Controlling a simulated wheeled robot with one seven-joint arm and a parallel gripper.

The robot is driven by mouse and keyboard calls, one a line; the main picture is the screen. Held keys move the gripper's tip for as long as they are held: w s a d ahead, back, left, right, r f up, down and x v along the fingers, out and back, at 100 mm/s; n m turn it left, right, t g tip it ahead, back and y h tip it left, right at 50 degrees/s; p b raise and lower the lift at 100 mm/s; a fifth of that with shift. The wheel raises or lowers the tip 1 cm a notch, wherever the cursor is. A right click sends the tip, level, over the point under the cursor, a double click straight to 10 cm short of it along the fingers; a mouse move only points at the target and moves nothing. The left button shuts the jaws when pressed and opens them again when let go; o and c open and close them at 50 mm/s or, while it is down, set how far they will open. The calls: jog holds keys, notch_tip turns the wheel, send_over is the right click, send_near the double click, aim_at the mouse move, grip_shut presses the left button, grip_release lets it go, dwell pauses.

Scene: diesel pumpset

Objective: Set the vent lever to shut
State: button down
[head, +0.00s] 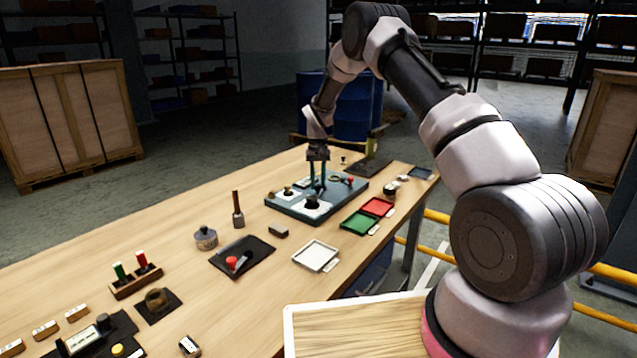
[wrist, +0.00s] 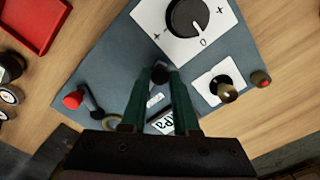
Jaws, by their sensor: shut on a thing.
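A blue-grey panel (head: 285,206) lies on the wooden bench, and it fills the middle of the wrist view (wrist: 108,60). My gripper (head: 317,186) is over the panel, its green fingers pointing down. In the wrist view, my gripper (wrist: 159,76) is shut on a small dark rounded piece (wrist: 160,72) that shows between the fingertips. Its lower part is hidden, and no label shows whether it is the vent lever. A dark lever with a red knob (wrist: 73,100) stands apart from the fingers at the left.
On the panel are a large black dial (wrist: 187,17), a brass knob (wrist: 228,93) and a small kPa display (wrist: 162,122). Red (head: 377,207) and green (head: 360,222) trays lie right of the panel.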

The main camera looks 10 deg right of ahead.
aim_at(318, 185)
jog(key=c, duration=0.7)
grip_release()
jog(key=shift+o, duration=0.2)
notch_tip(318, 185, up, 11)
